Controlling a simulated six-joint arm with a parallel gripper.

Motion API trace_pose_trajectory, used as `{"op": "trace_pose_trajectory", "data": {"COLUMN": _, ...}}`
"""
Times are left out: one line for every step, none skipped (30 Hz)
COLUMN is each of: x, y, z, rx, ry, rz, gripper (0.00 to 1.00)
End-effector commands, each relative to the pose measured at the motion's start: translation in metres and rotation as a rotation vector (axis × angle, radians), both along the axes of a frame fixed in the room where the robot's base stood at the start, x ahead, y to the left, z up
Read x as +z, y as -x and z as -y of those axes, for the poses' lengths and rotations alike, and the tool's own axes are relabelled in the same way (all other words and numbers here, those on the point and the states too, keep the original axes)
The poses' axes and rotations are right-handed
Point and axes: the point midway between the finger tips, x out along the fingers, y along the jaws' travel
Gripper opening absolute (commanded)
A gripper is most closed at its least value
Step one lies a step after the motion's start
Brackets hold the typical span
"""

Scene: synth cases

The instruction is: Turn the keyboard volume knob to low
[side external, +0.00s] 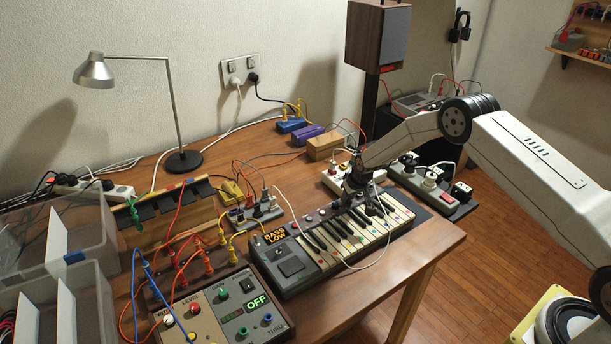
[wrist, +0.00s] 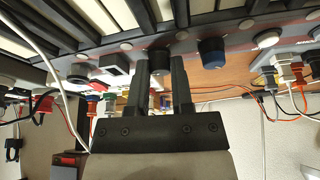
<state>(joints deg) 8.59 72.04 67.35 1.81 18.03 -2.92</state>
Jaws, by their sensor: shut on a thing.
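The keyboard (side external: 318,257) lies on the wooden table near its front right edge, with cream and dark keys and a row of controls along its back. Its small sign (side external: 274,236) reads BASS LOW in yellow. My gripper (side external: 356,188) is down over the back of the keyboard. In the wrist view its two dark fingers (wrist: 161,75) are shut on a black knob (wrist: 158,58) on the control panel. No marking on this knob can be read, and its pointer is hidden. A dark blue knob (wrist: 212,51) stands to its right in that view, apart from the fingers.
A white cable (side external: 388,246) loops across the keys. Power strips (side external: 432,188) with plugs stand to the right of my gripper. A control box (side external: 222,312) showing OFF and patch cables are left of the keyboard. A lamp (side external: 183,160) and speaker (side external: 378,36) stand behind.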

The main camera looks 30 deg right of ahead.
Motion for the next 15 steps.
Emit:
{"op": "trace_pose_trajectory", "data": {"x": -0.0015, "y": 0.0017, "z": -0.0002, "rx": 0.019, "ry": -0.003, "rz": -0.006, "gripper": 0.0}}
{"op": "trace_pose_trajectory", "data": {"x": -0.0015, "y": 0.0016, "z": 0.0, "rx": 0.033, "ry": -0.002, "rz": -0.006, "gripper": 0.0}}
{"op": "trace_pose_trajectory", "data": {"x": -0.0015, "y": 0.0017, "z": 0.0002, "rx": 0.051, "ry": -0.002, "rz": -0.006, "gripper": 0.0}}
{"op": "trace_pose_trajectory", "data": {"x": -0.0016, "y": 0.0018, "z": 0.0003, "rx": 0.064, "ry": -0.002, "rz": -0.006, "gripper": 0.0}}
{"op": "trace_pose_trajectory", "data": {"x": -0.0016, "y": 0.0018, "z": 0.0004, "rx": 0.078, "ry": -0.002, "rz": -0.006, "gripper": 0.0}}
{"op": "trace_pose_trajectory", "data": {"x": -0.0016, "y": 0.0018, "z": 0.0006, "rx": 0.098, "ry": -0.001, "rz": -0.007, "gripper": 0.0}}
{"op": "trace_pose_trajectory", "data": {"x": -0.0016, "y": 0.0018, "z": 0.0006, "rx": 0.11, "ry": -0.003, "rz": -0.007, "gripper": 0.0}}
{"op": "trace_pose_trajectory", "data": {"x": -0.0016, "y": 0.0018, "z": 0.0007, "rx": 0.125, "ry": -0.002, "rz": -0.007, "gripper": 0.0}}
{"op": "trace_pose_trajectory", "data": {"x": -0.0015, "y": 0.0017, "z": 0.0007, "rx": 0.142, "ry": -0.002, "rz": -0.007, "gripper": 0.0}}
{"op": "trace_pose_trajectory", "data": {"x": -0.0015, "y": 0.0017, "z": 0.0008, "rx": 0.157, "ry": -0.003, "rz": -0.006, "gripper": 0.0}}
{"op": "trace_pose_trajectory", "data": {"x": -0.0015, "y": 0.0017, "z": 0.0009, "rx": 0.171, "ry": -0.002, "rz": -0.006, "gripper": 0.0}}
{"op": "trace_pose_trajectory", "data": {"x": -0.0015, "y": 0.0016, "z": 0.0009, "rx": 0.188, "ry": -0.003, "rz": -0.006, "gripper": 0.0}}
{"op": "trace_pose_trajectory", "data": {"x": -0.0015, "y": 0.0016, "z": 0.001, "rx": 0.203, "ry": -0.002, "rz": -0.006, "gripper": 0.0}}
{"op": "trace_pose_trajectory", "data": {"x": -0.0015, "y": 0.0017, "z": 0.0011, "rx": 0.217, "ry": -0.002, "rz": -0.006, "gripper": 0.0}}
{"op": "trace_pose_trajectory", "data": {"x": -0.0016, "y": 0.0018, "z": 0.0012, "rx": 0.236, "ry": -0.002, "rz": -0.006, "gripper": 0.0}}
